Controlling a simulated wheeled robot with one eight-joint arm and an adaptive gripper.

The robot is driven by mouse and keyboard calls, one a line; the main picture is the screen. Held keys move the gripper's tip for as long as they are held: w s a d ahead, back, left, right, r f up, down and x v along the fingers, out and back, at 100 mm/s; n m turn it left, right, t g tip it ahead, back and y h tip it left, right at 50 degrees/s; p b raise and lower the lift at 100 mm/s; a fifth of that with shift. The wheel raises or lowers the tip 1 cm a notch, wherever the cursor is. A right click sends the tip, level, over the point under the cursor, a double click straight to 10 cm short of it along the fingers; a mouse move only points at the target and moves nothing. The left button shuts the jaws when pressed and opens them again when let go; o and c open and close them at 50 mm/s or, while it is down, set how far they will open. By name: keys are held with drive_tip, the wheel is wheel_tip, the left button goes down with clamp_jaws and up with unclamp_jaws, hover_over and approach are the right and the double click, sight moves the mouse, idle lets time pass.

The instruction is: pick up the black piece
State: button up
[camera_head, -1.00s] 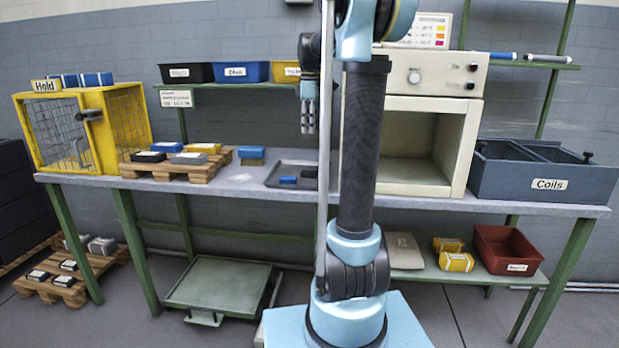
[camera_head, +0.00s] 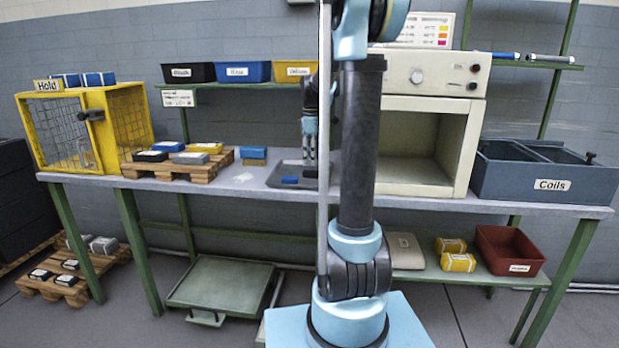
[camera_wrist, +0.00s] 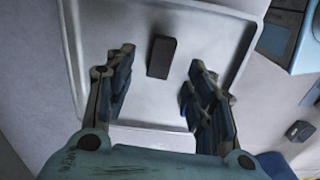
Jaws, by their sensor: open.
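The black piece (camera_wrist: 161,57) is a small dark block lying on the grey tray (camera_wrist: 90,50) in the wrist view. My gripper (camera_wrist: 160,78) is open above the tray, with the block ahead of and between its two fingers, not held. In the head view my gripper (camera_head: 309,150) points down over the tray (camera_head: 277,172) on the bench. The black piece (camera_head: 311,173) shows there as a dark spot just below the fingertips. The height gap is hard to judge.
A blue piece (camera_head: 290,180) lies in the same tray, partly behind my right finger in the wrist view (camera_wrist: 185,93). A pallet of small boxes (camera_head: 170,170) stands left, with a brush (camera_head: 253,155) between. The open oven-like cabinet (camera_head: 420,150) stands right.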

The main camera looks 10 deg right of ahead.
sight(313, 172)
drive_tip(key=shift+s+d+f, duration=0.1)
drive_tip(key=shift+f, duration=1.3)
drive_tip(key=shift+d+f, duration=0.1)
drive_tip(key=shift+f, duration=1.25)
drive_tip(key=c, duration=1.1)
